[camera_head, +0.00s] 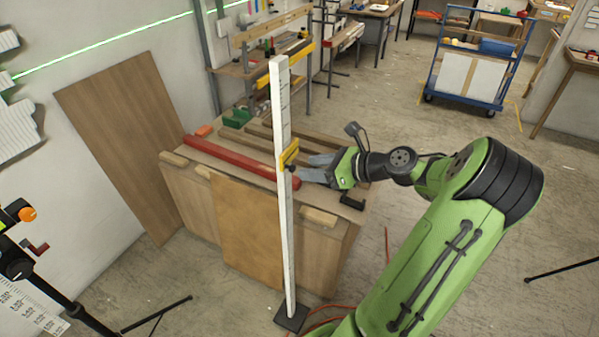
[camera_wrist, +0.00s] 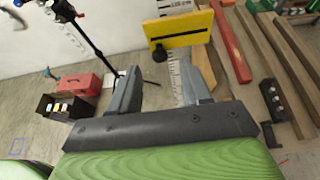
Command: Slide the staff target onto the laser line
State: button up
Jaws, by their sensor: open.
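A tall white staff (camera_head: 283,200) stands upright on a small dark foot in front of the wooden bench. A yellow target (camera_head: 289,154) with a dark knob sits partway up it. The green laser line (camera_head: 110,41) runs across the left wall, higher in the picture than the target. My gripper (camera_head: 308,168) is open at the staff's right side, close to the target. In the wrist view, the yellow target (camera_wrist: 180,32) lies just beyond the two grey fingers (camera_wrist: 160,85), and the graduated staff (camera_wrist: 184,82) shows between them, nearer the right finger. Contact cannot be told.
A wooden panel (camera_head: 125,140) leans on the wall. A tripod instrument (camera_head: 20,265) stands at the left. Floor at the right is mostly clear.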

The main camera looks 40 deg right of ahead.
aim_at(294, 168)
jog(key=x, duration=0.4)
jog(key=shift+w+f+b, duration=0.1)
jog(key=shift+b, duration=0.2)
grip_shut()
